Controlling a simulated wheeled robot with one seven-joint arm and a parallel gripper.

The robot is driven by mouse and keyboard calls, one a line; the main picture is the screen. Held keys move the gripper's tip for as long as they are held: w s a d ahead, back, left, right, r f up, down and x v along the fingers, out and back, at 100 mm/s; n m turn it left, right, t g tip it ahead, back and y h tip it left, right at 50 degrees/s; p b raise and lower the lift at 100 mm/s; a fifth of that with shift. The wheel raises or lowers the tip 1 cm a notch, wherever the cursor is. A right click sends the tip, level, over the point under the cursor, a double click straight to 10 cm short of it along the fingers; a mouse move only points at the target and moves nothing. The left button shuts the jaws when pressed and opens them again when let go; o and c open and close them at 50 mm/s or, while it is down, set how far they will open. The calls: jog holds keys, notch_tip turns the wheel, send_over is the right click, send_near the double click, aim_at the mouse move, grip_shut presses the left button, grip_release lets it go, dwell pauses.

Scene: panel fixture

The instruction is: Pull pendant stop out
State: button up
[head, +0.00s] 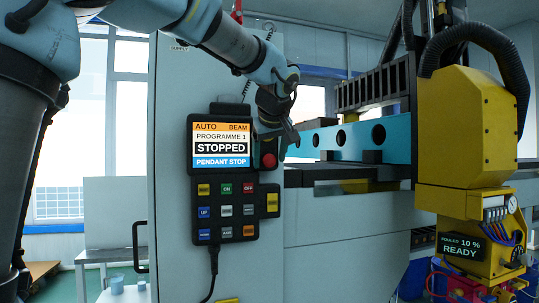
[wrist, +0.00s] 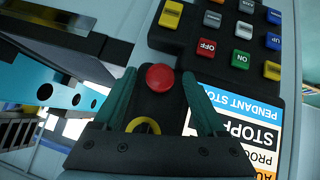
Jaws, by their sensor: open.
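The pendant stop is a round red button (head: 269,161) on a dark housing at the right of the pendant. It also shows in the wrist view (wrist: 160,77), between the two dark green fingers. My gripper (wrist: 159,84) is open, with one finger on each side of the button. Gaps show between the button and both fingers, and I cannot tell how far the tips are in depth. In the head view my gripper (head: 291,134) is just above and right of the button. The pendant screen (head: 222,144) reads STOPPED and PENDANT STOP.
Coloured keys (head: 225,210) sit below the screen, with a yellow switch (head: 272,201) at their right. A cable (head: 213,262) hangs from the pendant. A light blue beam with round holes (head: 350,137) and a yellow machine head (head: 467,125) stand at the right.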

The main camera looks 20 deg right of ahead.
grip_shut()
dwell(0.6)
